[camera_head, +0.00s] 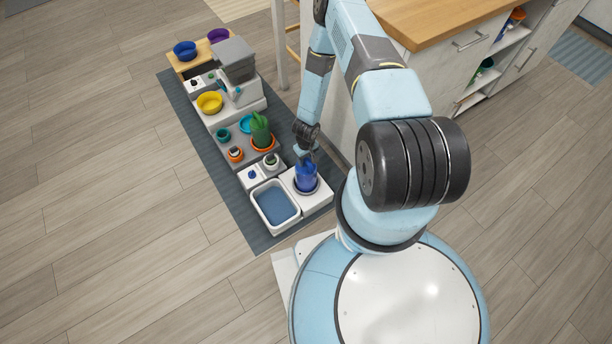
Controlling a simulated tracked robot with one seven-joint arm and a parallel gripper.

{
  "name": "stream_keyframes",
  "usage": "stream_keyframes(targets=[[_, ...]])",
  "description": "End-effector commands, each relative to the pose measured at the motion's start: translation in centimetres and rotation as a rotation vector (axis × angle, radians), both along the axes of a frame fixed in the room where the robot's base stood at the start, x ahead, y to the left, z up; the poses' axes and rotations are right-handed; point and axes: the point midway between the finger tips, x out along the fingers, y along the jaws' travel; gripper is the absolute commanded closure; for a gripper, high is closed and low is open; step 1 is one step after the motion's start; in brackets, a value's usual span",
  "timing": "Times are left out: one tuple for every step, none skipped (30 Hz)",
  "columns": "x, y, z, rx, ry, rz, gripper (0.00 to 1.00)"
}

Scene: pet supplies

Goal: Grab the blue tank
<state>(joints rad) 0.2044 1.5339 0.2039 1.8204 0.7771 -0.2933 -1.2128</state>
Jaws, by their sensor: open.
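The blue tank (306,177) is a small, see-through blue container standing upright on a dark round base. It sits on a white block at the near right end of the row of pet supplies. My gripper (305,155) is open, pointing down right at the top of the tank. The fingers are small and dark here, and I cannot tell whether they touch the tank or are around it.
A white tray with a blue inside (257,206) stands just left of the tank. A green cactus-like plant (260,131), small jars and a yellow bowl (210,103) are behind. A wooden-topped cabinet (440,22) stands to the right. The floor at left is clear.

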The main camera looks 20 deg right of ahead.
Motion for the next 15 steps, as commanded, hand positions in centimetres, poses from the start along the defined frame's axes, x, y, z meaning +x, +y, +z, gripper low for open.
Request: stream_keyframes(targets=[[-0.08,0.06,-0.56,0.001,0.001,-0.001,0.49],[-0.06,0.07,-0.79,0.001,0.0,0.0,0.49],[-0.01,0.06,-1.03,0.001,0.0,0.0,0.49],[0.02,0.06,-1.18,0.001,0.0,0.0,0.49],[0.02,0.06,-1.3,0.001,0.0,0.0,0.49],[0.0,0.05,-1.41,0.001,0.0,-0.001,0.49],[0.0,0.05,-1.46,0.001,0.0,-0.001,0.49],[-0.01,0.05,-1.49,0.001,0.0,-0.001,0.49],[-0.01,0.05,-1.49,0.001,0.0,-0.001,0.49],[-0.01,0.04,-1.48,0.001,0.0,0.0,0.49],[0.0,0.04,-1.48,0.001,0.0,0.0,0.49],[0.0,0.04,-1.47,0.001,0.0,0.0,0.49],[0.0,0.04,-1.47,0.001,0.0,0.0,0.49],[0.0,0.04,-1.46,0.001,0.0,0.0,0.51],[0.0,0.03,-1.46,0.0,0.0,0.0,0.55]])
